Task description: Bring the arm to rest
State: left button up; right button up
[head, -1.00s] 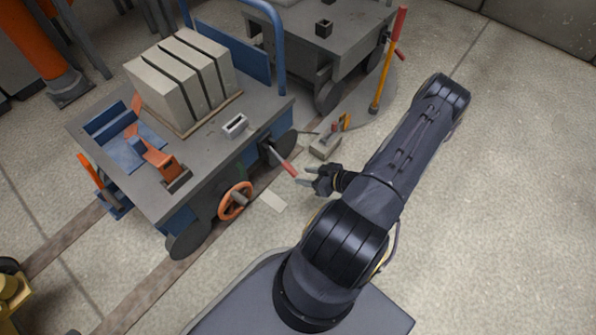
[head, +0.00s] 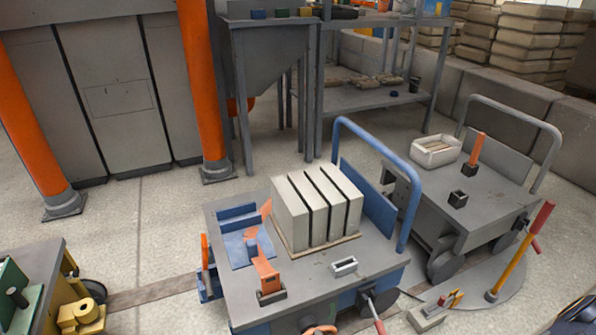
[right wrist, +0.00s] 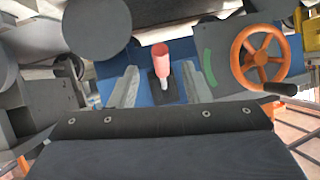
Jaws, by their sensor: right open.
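My right gripper (right wrist: 159,74) shows in the right wrist view with its two grey fingers spread apart and nothing held between them. A lever with a pinkish-red grip (right wrist: 161,62) appears between the fingers in the picture, beyond them; I cannot tell how far. The same red lever (head: 376,318) shows at the bottom of the head view, on the front of the blue-and-grey cart (head: 330,283). The right gripper is outside the head view; only a dark bit of what looks like my arm shows at its lower right corner. My left gripper is in neither view.
The cart's orange handwheel (right wrist: 260,58) is right of the lever in the wrist view. The cart carries pale slabs (head: 318,205) and an orange clamp (head: 266,272). A second grey cart (head: 490,190) and a yellow post with red handle (head: 520,250) stand to the right.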

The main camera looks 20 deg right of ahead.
jog(key=w+d+r+g+h, duration=0.2)
jog(key=w+d+r, duration=0.15)
jog(key=r, duration=0.35)
jog(key=w+d+r+g+h, duration=0.2)
jog(key=w+r, duration=0.3)
jog(key=r, duration=0.2)
jog(key=a+r+m+g+h, duration=0.1)
jog(key=a+r, duration=0.2)
jog(key=r, duration=0.6)
jog(key=s+a+r+m+y+p, duration=0.1)
jog(key=s+a+r+y, duration=0.1)
jog(key=s+a+r, duration=0.45)
jog(key=s+a+r+g+y, duration=0.1)
jog(key=s+a+r+y, duration=0.2)
jog(key=a, duration=0.6)
jog(key=s+a+r+m+y+p, duration=0.1)
jog(key=s+a+r, duration=0.45)
jog(key=a, duration=0.25)
notch_tip(320, 180, up, 37)
jog(key=p, duration=3.6)
jog(key=shift+w+f+h+p, duration=0.15)
jog(key=shift+w+h+p, duration=0.15)
jog(key=shift+w, duration=0.05)
